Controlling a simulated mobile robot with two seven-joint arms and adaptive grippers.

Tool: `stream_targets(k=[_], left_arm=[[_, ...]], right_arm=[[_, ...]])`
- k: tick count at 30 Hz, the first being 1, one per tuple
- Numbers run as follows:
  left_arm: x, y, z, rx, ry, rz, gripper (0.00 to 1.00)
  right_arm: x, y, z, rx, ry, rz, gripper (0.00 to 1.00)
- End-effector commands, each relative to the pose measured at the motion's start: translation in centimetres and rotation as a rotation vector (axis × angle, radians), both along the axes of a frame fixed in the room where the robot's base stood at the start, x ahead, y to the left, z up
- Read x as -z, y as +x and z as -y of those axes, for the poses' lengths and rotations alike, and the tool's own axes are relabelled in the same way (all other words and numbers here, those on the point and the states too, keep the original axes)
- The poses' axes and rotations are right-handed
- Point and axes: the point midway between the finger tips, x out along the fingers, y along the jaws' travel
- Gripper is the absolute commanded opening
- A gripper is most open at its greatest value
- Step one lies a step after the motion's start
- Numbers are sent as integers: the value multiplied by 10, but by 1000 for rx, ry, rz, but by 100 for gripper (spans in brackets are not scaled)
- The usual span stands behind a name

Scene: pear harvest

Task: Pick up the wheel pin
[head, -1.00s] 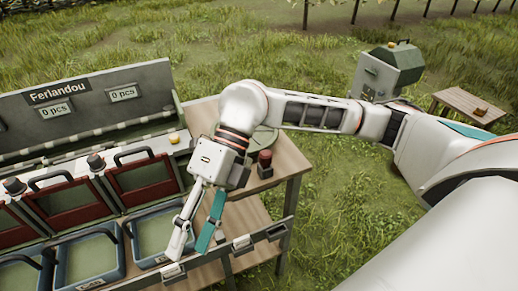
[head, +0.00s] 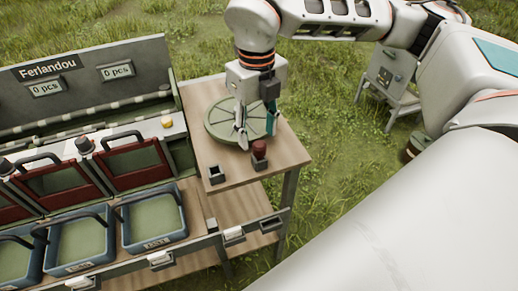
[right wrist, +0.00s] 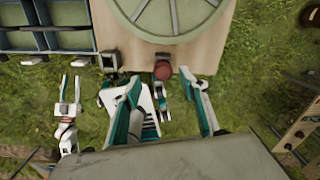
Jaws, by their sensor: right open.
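The red-topped pin (head: 259,148), which I take for the wheel pin, stands upright in a dark square holder near the front edge of the wooden table. Its round red top also shows in the right wrist view (right wrist: 162,70). My right gripper (head: 257,137) points down just behind the pin, with its fingers apart and nothing between them. In the right wrist view, the right gripper (right wrist: 164,78) has its fingertips on either side of the red top, apart from it. My left gripper (right wrist: 70,82) shows small at the left of that view, with fingers apart and empty.
A green round wheel (head: 218,125) lies flat on the table (head: 207,155), behind the pin. An empty dark holder (head: 217,174) is left of the pin. Blue crates (head: 155,222) and red-framed bins (head: 132,165) stand at the left.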

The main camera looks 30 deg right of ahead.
Motion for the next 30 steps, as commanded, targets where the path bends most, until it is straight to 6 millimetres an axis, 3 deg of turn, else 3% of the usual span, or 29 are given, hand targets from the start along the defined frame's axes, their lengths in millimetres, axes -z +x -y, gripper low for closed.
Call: stream_targets(k=[10, 19, 20, 24, 30], left_arm=[[-2, 0, 0, -1, 0, 1, 32], [-2, 1, 0, -1, 0, 1, 32], [-2, 1, 0, -1, 0, 1, 32], [-2, 1, 0, -1, 0, 1, 32], [-2, 1, 0, -1, 0, 2, 32]], right_arm=[[45, 0, 5, -1, 1, -2, 44], [49, 1, 5, -2, 2, 1, 44], [49, 1, 5, -2, 2, 1, 38], [49, 1, 5, -2, 2, 1, 2], [49, 1, 4, -2, 2, 1, 1]])
